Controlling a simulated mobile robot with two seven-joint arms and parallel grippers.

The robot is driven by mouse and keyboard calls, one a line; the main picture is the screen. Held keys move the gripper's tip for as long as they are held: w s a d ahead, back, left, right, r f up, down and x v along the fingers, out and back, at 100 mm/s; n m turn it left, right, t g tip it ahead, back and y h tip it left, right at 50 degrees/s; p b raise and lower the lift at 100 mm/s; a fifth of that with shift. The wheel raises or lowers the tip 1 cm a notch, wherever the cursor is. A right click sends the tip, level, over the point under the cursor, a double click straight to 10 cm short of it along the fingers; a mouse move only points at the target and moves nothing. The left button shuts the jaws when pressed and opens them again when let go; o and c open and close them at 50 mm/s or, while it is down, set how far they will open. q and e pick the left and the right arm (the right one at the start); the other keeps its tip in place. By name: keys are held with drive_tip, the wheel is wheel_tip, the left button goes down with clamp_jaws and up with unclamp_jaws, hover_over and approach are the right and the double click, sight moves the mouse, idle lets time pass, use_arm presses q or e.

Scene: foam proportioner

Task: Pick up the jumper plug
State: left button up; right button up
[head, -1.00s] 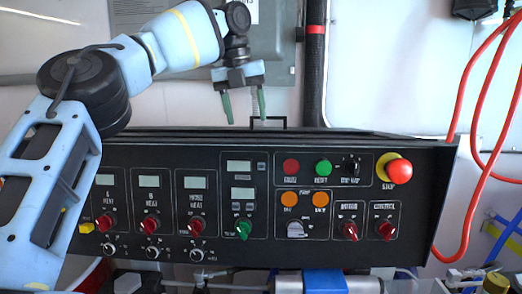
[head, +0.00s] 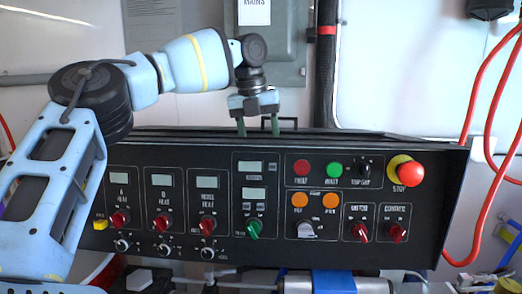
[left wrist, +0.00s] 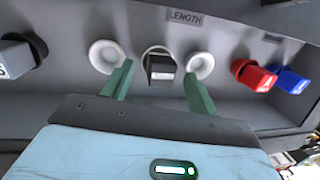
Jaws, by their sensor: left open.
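My left gripper (head: 258,128) hangs down at the top back edge of the control console, its green fingertips partly hidden behind that edge. In the left wrist view my left gripper (left wrist: 159,72) is open, with one green finger on each side of a small black plug with a pale label (left wrist: 161,68), which looks like the jumper plug. The plug sits in a round socket between two empty white-rimmed sockets. I cannot tell whether the fingers touch it. The plug is hidden in the head view. My right gripper is not in view.
The black control console (head: 130,155) carries several knobs, buttons and a red stop button (head: 410,174). In the left wrist view, red (left wrist: 255,75) and blue (left wrist: 288,80) plugs sit to the right, and a dark grey plug (left wrist: 18,55) to the left. A red cable hangs at right.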

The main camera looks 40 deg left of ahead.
use_arm(q)
drive_tip(key=shift+w+f, duration=0.2)
drive_tip(key=shift+f, duration=0.7)
drive_tip(key=c, duration=1.1)
